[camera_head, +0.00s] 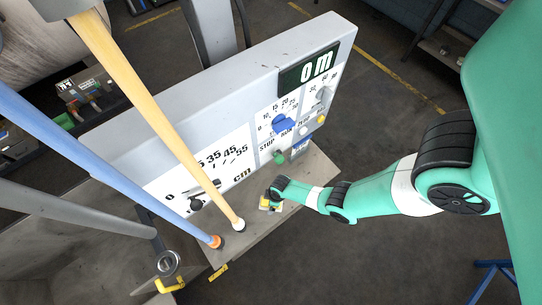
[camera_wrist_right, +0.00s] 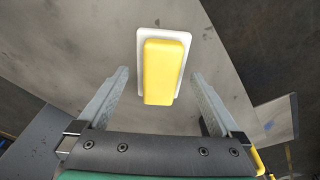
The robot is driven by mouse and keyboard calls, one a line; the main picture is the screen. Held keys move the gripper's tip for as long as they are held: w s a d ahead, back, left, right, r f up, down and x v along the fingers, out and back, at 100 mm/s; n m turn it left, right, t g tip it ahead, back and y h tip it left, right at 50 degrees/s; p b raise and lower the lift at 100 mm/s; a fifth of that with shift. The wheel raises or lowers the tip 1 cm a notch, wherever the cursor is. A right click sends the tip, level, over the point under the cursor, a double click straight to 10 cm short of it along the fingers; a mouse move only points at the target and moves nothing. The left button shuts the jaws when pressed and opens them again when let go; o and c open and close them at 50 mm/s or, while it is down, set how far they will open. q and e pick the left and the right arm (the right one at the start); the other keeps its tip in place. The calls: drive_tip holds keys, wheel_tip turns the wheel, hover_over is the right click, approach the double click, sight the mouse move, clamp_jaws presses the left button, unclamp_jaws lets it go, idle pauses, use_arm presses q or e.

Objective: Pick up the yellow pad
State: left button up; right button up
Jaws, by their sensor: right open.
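The yellow pad (camera_wrist_right: 163,70) is a rectangular yellow block with a white base plate behind it, in the upper middle of the right wrist view. It rests on a grey surface. In the head view a small yellow patch of it (camera_head: 264,201) shows by the end of my right arm, mostly hidden. My right gripper (camera_wrist_right: 160,74) is open, with one finger on each side of the pad and visible gaps to both. I cannot tell how far the fingertips reach along its depth. In the head view my right gripper (camera_head: 272,198) is small and partly hidden by its wrist. My left gripper is not in view.
A grey control panel (camera_head: 222,98) with dials, knobs and a display (camera_head: 310,67) stands just behind the grey ledge (camera_head: 250,228). A yellow-tan pole (camera_head: 150,105) and a blue pole (camera_head: 105,160) slant across the left.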

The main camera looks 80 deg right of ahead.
drive_tip(key=shift+w+f, duration=0.1)
drive_tip(key=shift+f, duration=0.4)
drive_tip(key=shift+r, duration=0.1)
drive_tip(key=c, duration=1.4)
drive_tip(key=shift+r, duration=0.1)
